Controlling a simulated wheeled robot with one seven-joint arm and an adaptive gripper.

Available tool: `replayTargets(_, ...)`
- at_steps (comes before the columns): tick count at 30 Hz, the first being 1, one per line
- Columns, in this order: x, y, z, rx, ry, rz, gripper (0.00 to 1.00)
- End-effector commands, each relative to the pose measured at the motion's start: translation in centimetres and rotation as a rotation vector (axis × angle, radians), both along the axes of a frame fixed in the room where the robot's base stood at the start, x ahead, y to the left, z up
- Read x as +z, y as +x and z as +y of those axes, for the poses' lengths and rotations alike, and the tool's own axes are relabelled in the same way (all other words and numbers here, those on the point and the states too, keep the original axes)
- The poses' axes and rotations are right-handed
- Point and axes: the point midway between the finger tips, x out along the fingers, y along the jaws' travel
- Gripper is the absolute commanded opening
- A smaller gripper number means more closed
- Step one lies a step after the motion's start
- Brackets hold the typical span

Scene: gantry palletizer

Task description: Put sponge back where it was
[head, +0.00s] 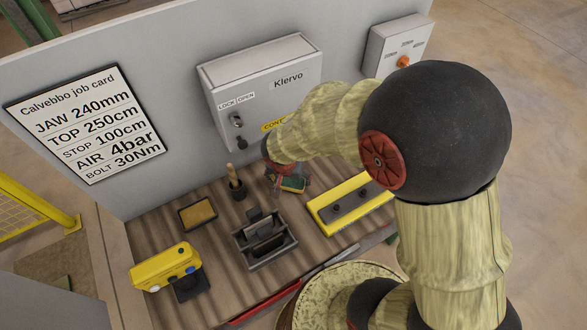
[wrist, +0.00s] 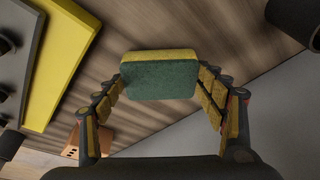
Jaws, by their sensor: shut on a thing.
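The sponge (wrist: 158,76) is a block with a yellow layer and a dark green layer. In the wrist view my gripper (wrist: 161,70) is shut on it, with one finger at each end. In the head view the sponge (head: 292,185) shows small between the fingers of my gripper (head: 287,181), over the back part of the wooden bench (head: 205,262). Whether its underside touches the bench cannot be told.
A dark cup with a brush (head: 237,187) stands left of my gripper. A shallow tray (head: 183,222), a grey caddy (head: 267,257) and a yellow device (head: 160,268) lie nearer. A yellow plate with knobs (head: 325,216) lies right. The Klervo box (head: 285,75) hangs behind.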

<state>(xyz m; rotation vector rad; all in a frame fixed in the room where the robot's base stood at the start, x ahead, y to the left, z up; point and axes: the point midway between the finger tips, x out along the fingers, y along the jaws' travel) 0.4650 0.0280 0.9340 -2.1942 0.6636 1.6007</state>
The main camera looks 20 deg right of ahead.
Motion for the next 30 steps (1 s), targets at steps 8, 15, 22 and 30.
replayTargets(8, 0.1, 1.7, -1.2, -0.001, -0.001, 0.000, 0.51)
replayTargets(15, -1.2, 3.5, -2.4, 0.001, 0.001, 0.002, 0.51)
replayTargets(22, -1.3, 3.5, -2.3, 0.001, 0.001, 0.002, 0.72)
replayTargets(30, -1.2, 3.5, -2.3, 0.001, 0.000, 0.001, 0.87)
